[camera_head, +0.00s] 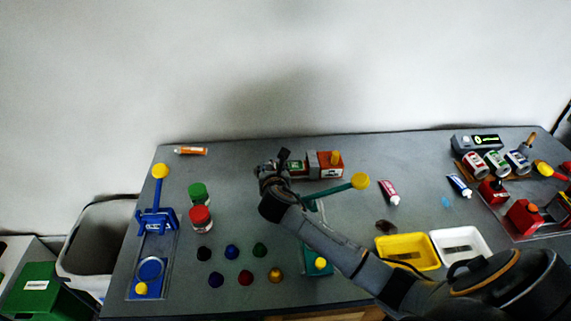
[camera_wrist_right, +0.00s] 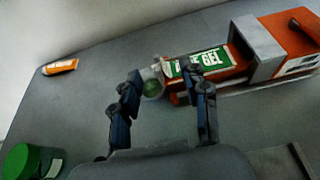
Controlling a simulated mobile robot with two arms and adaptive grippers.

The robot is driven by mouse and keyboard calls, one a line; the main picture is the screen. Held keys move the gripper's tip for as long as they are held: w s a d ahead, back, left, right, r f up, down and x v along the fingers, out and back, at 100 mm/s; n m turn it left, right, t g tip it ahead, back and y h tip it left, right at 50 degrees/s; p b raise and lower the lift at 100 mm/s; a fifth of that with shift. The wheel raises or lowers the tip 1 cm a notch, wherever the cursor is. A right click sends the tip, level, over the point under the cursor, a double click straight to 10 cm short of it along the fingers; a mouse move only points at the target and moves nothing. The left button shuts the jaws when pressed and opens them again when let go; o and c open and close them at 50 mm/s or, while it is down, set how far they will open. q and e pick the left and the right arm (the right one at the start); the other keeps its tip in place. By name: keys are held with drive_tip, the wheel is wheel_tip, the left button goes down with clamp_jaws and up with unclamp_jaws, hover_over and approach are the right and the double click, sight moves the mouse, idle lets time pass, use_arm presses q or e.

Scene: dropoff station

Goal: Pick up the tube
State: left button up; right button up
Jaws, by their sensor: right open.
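A tube with a green and white GEL label (camera_wrist_right: 205,62) lies in an orange and grey holder (camera_wrist_right: 270,45); the tube also shows in the head view (camera_head: 296,167). A round, pale green end (camera_wrist_right: 153,84) sits at its left. My right gripper (camera_wrist_right: 168,88) is open, with its two fingers apart around the tube's left end, one finger in front of the holder's near edge. I cannot tell if they touch it. An orange tube (camera_head: 190,151) lies at the back left. A red tube (camera_head: 390,192) and a blue tube (camera_head: 459,186) lie to the right. My left gripper is out of view.
Red and green jars (camera_head: 200,218) and several coloured discs (camera_head: 245,278) are left of my arm. A blue press (camera_head: 157,222) stands farther left. Yellow (camera_head: 408,266) and white trays (camera_head: 460,258) are right. A teal lever with a yellow knob (camera_head: 360,181) is close to my forearm.

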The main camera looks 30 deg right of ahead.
sight(271, 159)
drive_tip(key=shift+w+d+f, duration=0.1)
drive_tip(key=shift+w+d, duration=0.1)
drive_tip(key=shift+w, duration=0.35)
drive_tip(key=shift+x, duration=2.15)
drive_tip(key=shift+a, duration=0.15)
clamp_jaws()
